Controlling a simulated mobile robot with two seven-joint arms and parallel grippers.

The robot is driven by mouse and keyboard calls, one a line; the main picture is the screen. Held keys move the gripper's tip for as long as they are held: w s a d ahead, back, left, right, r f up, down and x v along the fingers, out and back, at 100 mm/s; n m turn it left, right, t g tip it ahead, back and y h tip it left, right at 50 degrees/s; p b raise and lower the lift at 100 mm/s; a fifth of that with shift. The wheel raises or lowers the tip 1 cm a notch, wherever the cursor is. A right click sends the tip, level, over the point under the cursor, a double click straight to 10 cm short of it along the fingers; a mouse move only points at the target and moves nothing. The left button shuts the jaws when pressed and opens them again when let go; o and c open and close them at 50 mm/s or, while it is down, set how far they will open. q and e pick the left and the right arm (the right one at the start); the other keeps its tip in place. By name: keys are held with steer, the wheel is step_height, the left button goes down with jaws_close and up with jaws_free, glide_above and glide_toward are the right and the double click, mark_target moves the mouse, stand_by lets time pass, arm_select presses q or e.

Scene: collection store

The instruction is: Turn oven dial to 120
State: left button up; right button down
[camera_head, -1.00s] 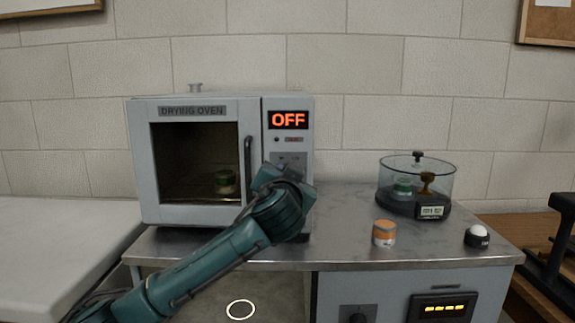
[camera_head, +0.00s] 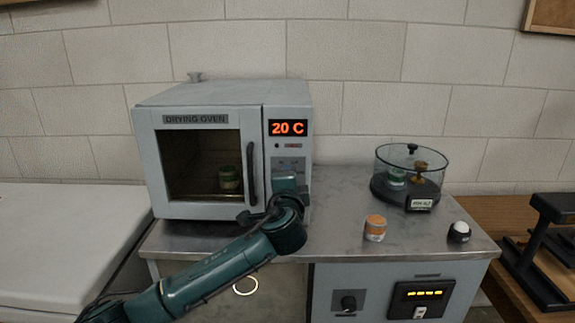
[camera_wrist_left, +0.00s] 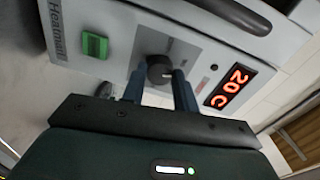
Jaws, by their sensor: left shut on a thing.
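The drying oven (camera_head: 220,93) stands on the bench, its door shut. Its display (camera_head: 288,128) reads 20 C in orange, and the same display shows in the left wrist view (camera_wrist_left: 229,87). The round dark dial (camera_wrist_left: 159,70) is on the oven's front panel. My left gripper (camera_wrist_left: 160,78) has one finger on each side of the dial and is shut on it. In the head view my left gripper (camera_head: 284,181) is at the lower right panel of the oven and hides the dial. My right gripper is not in view.
A green lit switch (camera_wrist_left: 95,45) is beside the dial. An orange-banded jar (camera_head: 375,228), a glass desiccator (camera_head: 380,168) and a white-topped round object (camera_head: 459,232) stand on the bench (camera_head: 335,215) to the right.

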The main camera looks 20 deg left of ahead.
arm_select(q)
steer(key=m+p, duration=0.9)
steer(key=shift+y, duration=0.4)
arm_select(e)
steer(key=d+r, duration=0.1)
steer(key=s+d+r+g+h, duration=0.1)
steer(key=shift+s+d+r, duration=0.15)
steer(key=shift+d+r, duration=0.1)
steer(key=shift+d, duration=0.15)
arm_select(q)
steer(key=shift+f, duration=0.1)
steer(key=o, duration=1)
steer(key=shift+c, duration=0.2)
steer(key=b+v, duration=0.1)
steer(key=v, duration=1.2)
steer(key=shift+b, duration=0.35)
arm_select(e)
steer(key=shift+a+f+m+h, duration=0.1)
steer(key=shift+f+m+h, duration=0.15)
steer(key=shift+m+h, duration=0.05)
